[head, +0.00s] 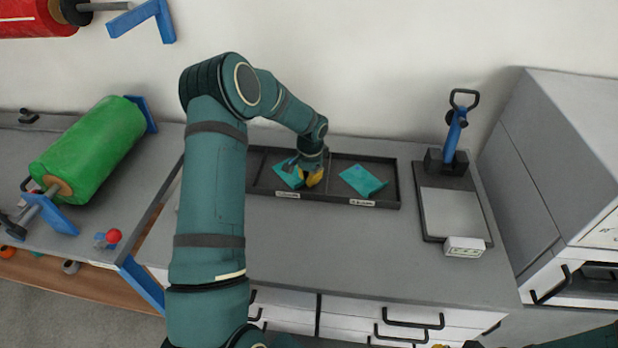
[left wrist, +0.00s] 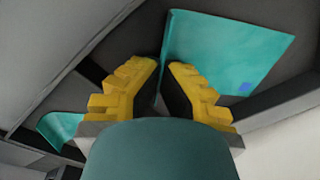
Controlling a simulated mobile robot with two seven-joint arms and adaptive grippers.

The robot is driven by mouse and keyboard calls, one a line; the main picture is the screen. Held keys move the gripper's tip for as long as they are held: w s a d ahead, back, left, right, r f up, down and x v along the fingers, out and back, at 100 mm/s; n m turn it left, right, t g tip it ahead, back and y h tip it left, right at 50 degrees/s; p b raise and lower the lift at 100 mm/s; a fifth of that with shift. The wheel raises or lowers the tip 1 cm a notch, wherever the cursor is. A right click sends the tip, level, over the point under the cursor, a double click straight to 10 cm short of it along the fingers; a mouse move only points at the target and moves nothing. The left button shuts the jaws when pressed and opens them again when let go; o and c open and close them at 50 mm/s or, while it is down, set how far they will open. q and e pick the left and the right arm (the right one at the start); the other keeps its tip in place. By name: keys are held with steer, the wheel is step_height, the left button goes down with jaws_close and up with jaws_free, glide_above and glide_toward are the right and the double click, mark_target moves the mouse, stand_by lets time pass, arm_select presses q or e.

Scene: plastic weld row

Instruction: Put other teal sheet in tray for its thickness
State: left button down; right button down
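A black tray (head: 330,198) with labelled compartments lies at the back of the bench. One teal sheet (head: 287,175) lies in its middle compartment, partly hidden by my left gripper. Another teal sheet (head: 362,181) lies in the right compartment. My left gripper (head: 313,180) is low over the middle compartment, beside the first sheet. Of my right gripper, only a yellow scrap may show at the bottom edge.
A blue-handled press-like device (head: 455,130) with a pale plate (head: 452,212) and small white box (head: 463,247) stands right of the tray. A large grey cabinet (head: 560,150) is farther right. A green roll (head: 88,150) is at left. The bench in front of the tray is clear.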

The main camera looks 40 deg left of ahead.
arm_select(q)
steer(key=shift+f, duration=0.1)
steer(key=c, duration=1.6)
jaws_free()
steer(key=shift+f, duration=0.1)
steer(key=o, duration=0.5)
steer(key=shift+c, duration=0.2)
steer(key=shift+r, duration=0.4)
step_height(320, 180, up, 12)
steer(key=p, duration=0.2)
steer(key=shift+d+f, duration=0.2)
steer(key=shift+d, duration=0.1)
